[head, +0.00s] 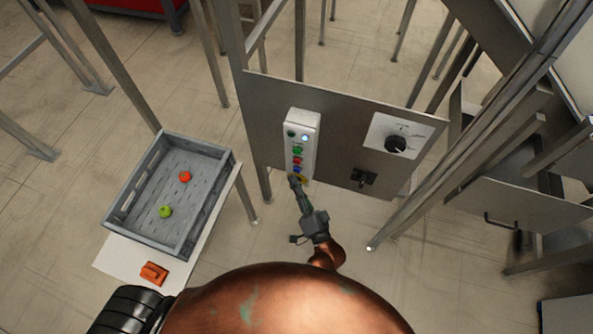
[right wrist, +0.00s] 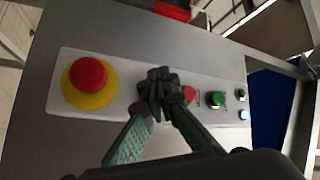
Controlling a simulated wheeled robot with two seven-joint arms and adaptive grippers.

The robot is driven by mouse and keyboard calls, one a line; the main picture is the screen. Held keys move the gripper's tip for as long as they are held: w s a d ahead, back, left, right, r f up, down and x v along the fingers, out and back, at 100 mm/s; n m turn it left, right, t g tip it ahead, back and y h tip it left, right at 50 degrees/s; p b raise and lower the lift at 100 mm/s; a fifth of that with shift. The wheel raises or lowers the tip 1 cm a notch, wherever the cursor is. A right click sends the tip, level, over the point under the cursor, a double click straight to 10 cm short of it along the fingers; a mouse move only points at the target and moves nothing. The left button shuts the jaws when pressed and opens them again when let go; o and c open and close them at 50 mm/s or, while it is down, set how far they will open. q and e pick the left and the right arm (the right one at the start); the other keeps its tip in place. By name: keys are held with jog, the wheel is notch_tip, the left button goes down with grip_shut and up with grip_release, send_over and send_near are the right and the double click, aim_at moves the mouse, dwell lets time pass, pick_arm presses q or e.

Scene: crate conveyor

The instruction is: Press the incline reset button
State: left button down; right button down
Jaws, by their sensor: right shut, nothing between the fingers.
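A white button box (head: 303,125) is mounted on a grey metal panel. In the head view it has a lit pale-blue button (head: 305,138), a green button (head: 298,150), a red button (head: 297,161) and a blue button (head: 297,169). In the right wrist view, a red mushroom button (right wrist: 88,74) on a yellow ring is at the left. A red button (right wrist: 189,93) and green button (right wrist: 215,99) are to the right. My right gripper (right wrist: 160,88) is shut and empty, its tips over the box between the two reds, hiding the blue button. I cannot tell whether they touch. No label is readable.
A grey crate (head: 117,207) with a red fruit (head: 184,176) and a green fruit (head: 165,211) stands at left. An orange object (head: 154,273) lies beside it. A dial plate (head: 378,137) and a black latch (head: 364,178) are right of the box. Metal posts surround the panel.

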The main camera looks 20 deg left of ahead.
jog(key=shift+w, duration=0.35)
jog(key=shift+w, duration=0.5)
dwell(0.6)
jog(key=shift+s+r, duration=0.1)
jog(key=shift+s, duration=0.05)
jog(key=shift+s+p, duration=0.3)
jog(key=shift+s, duration=0.45)
jog(key=s+p, duration=0.1)
jog(key=s, duration=0.4)
jog(key=shift+a+p, duration=0.1)
jog(key=shift+p, duration=0.2)
dwell(0.8)
